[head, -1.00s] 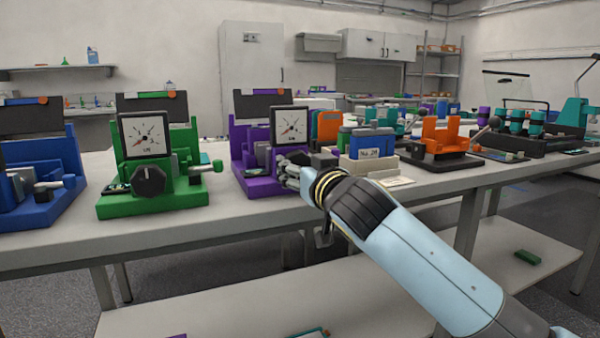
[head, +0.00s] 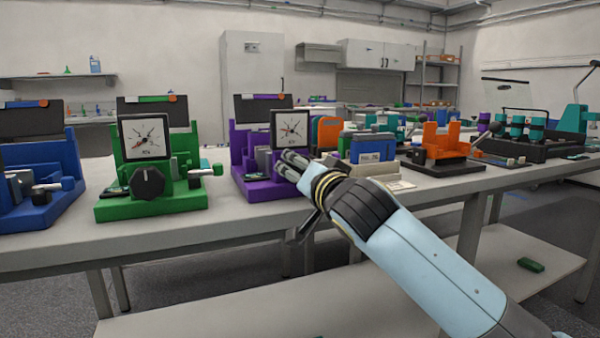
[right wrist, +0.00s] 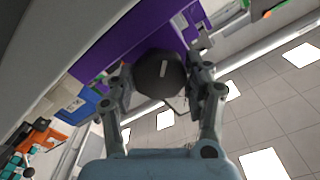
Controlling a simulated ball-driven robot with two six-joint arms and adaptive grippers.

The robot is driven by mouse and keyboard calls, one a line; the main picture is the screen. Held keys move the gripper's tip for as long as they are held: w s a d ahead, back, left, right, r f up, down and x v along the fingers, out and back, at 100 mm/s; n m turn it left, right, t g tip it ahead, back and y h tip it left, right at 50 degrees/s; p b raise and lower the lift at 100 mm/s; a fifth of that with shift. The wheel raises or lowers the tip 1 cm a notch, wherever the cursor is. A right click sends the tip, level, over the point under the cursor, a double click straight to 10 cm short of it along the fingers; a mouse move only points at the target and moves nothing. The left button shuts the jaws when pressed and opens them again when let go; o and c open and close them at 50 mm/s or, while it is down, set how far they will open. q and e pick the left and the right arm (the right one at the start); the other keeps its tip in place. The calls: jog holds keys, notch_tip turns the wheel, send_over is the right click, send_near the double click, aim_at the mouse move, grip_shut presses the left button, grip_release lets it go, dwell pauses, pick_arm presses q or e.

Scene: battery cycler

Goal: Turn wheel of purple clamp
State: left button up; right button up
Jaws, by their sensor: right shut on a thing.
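The purple clamp (head: 262,189) stands on the bench near the middle of the head view, with a square dial gauge (head: 291,127) on it. My right gripper (head: 284,164) is at its front, below the gauge, and hides the clamp's wheel there. In the right wrist view the wheel is a round black knob (right wrist: 160,74) with a pale mark line. It sits between the two fingers of my right gripper, which is shut on it, in front of the purple body (right wrist: 118,38). My left gripper is not in view.
A green clamp (head: 150,208) with a gauge and black wheel stands to the left, and a blue clamp (head: 45,212) farther left. An orange and black device (head: 442,150) and a blue box (head: 372,148) stand to the right. The bench front edge is clear.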

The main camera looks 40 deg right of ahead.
jog(key=shift+f, duration=0.2)
jog(key=o, duration=0.9)
jog(key=shift+o, duration=1.4)
jog(key=shift+r, duration=0.1)
jog(key=shift+s, duration=0.15)
jog(key=v, duration=1.1)
jog(key=shift+s+a, duration=0.25)
jog(key=shift+s, duration=0.1)
